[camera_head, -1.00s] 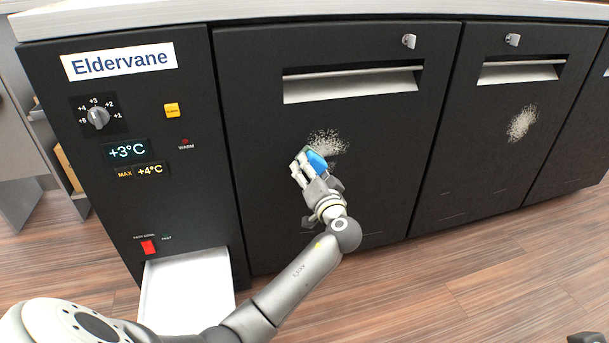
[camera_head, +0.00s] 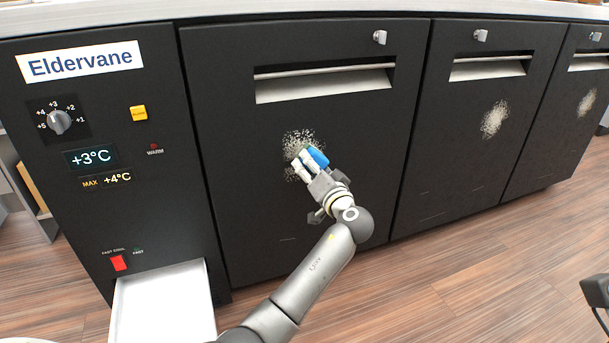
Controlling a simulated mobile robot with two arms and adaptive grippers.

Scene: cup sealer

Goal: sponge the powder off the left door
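The left door (camera_head: 230,120) is a black panel with a recessed pale handle. A speckled patch of pale powder (camera_head: 298,138) lies on it below the handle. My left gripper (camera_head: 308,163) is shut on a blue sponge (camera_head: 318,155) at the lower right part of this patch. Fingers and sponge hide part of the powder. I cannot tell whether the sponge touches the door. A dark piece at the lower right edge seems to be my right gripper (camera_head: 597,291). It is cut off, and its fingers cannot be judged.
The middle door (camera_head: 465,150) and far right door (camera_head: 555,130) also bear powder patches. A control panel (camera_head: 95,150) with a dial, displays and a red switch stands left. A white tray (camera_head: 165,305) juts out low below it. The wooden floor in front is open.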

